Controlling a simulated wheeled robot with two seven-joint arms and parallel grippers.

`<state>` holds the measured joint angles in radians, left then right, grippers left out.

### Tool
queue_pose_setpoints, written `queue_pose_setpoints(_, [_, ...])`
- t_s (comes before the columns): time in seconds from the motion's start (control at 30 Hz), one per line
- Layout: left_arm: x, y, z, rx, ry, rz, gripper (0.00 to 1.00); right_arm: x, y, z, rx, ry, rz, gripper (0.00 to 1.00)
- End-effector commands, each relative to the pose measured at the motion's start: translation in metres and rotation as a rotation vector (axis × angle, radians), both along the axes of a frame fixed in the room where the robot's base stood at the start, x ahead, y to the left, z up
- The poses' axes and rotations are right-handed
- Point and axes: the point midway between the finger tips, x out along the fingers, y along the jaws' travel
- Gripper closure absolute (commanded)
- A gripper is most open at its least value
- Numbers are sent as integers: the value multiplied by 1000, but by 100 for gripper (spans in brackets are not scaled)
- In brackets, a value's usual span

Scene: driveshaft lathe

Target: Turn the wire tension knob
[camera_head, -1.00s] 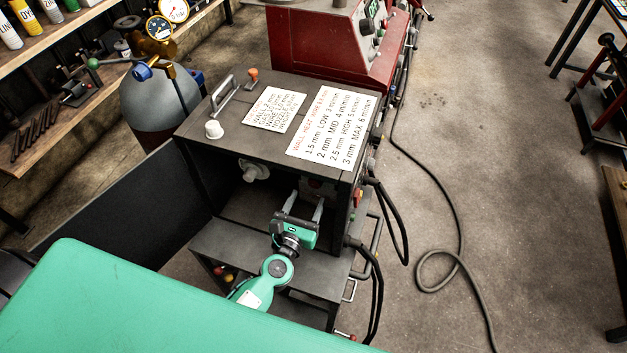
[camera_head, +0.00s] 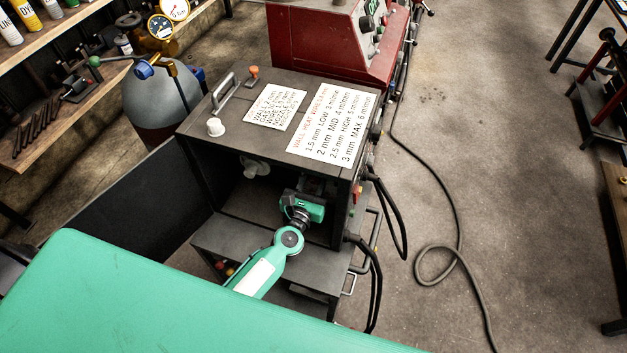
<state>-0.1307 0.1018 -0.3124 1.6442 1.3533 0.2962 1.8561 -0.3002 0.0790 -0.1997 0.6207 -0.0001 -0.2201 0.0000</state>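The dark welding machine (camera_head: 235,150) stands with its side compartment open toward me. My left gripper (camera_head: 304,193) reaches into the right part of this compartment, its green body at the opening. Its fingers point inward and are mostly lost in the dark, so I cannot tell whether they are open or touch anything. I cannot make out the wire tension knob; the gripper covers the area in front of it. My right gripper is out of view.
The compartment door (camera_head: 130,205) hangs open at left. A grey gas cylinder (camera_head: 160,95) with gauges stands behind it. A white knob (camera_head: 215,127) and label sheets (camera_head: 333,123) are on top. Black cables (camera_head: 398,225) hang at right, with a cable loop on the floor.

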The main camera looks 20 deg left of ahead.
Motion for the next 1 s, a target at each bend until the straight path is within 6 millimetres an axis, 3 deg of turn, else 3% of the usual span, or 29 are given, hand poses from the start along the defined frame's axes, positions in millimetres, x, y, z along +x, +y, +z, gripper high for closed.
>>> queue_pose_setpoints(0.47, [0, -1, 0, 77, -2, -1, 87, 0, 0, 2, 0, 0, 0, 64])
queue_pose_setpoints(1.0, [0, -3, 1, 536, -17, 0, 87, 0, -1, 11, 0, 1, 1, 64])
